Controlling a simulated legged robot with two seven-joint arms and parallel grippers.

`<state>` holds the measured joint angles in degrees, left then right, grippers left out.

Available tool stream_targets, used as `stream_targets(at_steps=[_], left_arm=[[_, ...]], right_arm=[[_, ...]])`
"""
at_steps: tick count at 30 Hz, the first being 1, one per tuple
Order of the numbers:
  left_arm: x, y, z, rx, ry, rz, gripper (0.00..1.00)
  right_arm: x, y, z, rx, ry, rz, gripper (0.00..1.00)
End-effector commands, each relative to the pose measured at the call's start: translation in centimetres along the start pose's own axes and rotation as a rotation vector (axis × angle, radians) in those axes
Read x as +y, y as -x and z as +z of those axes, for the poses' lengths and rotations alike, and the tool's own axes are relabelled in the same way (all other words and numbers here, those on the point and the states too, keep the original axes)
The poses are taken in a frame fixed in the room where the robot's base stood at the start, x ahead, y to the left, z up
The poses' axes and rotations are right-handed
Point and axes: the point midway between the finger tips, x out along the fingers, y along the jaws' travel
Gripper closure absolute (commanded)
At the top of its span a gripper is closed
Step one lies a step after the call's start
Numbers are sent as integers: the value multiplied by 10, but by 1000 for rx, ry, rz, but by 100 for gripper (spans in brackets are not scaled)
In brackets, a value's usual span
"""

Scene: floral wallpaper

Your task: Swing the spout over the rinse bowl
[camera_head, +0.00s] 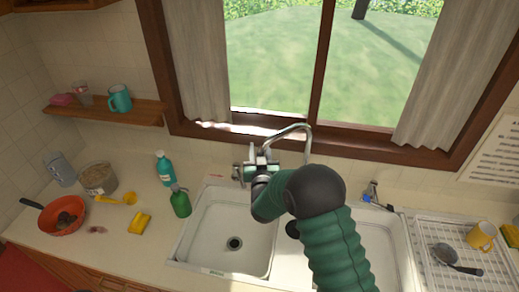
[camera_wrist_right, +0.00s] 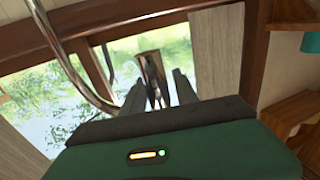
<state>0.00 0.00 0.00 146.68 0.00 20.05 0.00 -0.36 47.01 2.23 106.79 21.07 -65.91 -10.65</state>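The chrome spout (camera_head: 290,130) arches up behind the sink in the head view, and its free end comes down behind my right arm. It also shows as a curved tube at the left of the right wrist view (camera_wrist_right: 68,60). The sink has a left bowl (camera_head: 215,225) and a right bowl (camera_head: 400,255) partly covered by my arm; I cannot tell which is the rinse bowl. My right gripper (camera_head: 256,160) is at the tap, left of the spout's arch. Its fingers (camera_wrist_right: 160,85) are apart, with a chrome tap part (camera_wrist_right: 152,70) between or just beyond them; contact is unclear. My left gripper is out of view.
A green bottle (camera_head: 180,202) and a teal bottle (camera_head: 165,168) stand left of the sink, with a yellow sponge (camera_head: 140,224) and an orange pan (camera_head: 62,217) further left. A drying rack (camera_head: 450,230) with a yellow mug (camera_head: 481,236) is at the right. The window is behind the tap.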

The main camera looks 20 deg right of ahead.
Motion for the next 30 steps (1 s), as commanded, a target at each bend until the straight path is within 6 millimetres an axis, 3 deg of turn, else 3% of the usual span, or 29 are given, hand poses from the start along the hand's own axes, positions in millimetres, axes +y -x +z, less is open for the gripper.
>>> stream_targets(at_steps=[1, 8, 30], left_arm=[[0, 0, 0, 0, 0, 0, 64], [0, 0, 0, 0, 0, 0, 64], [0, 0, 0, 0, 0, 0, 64]], right_arm=[[0, 0, 0, 0, 0, 0, 73], [0, 0, 0, 0, 0, 0, 100], [0, 0, 0, 0, 0, -1, 100]])
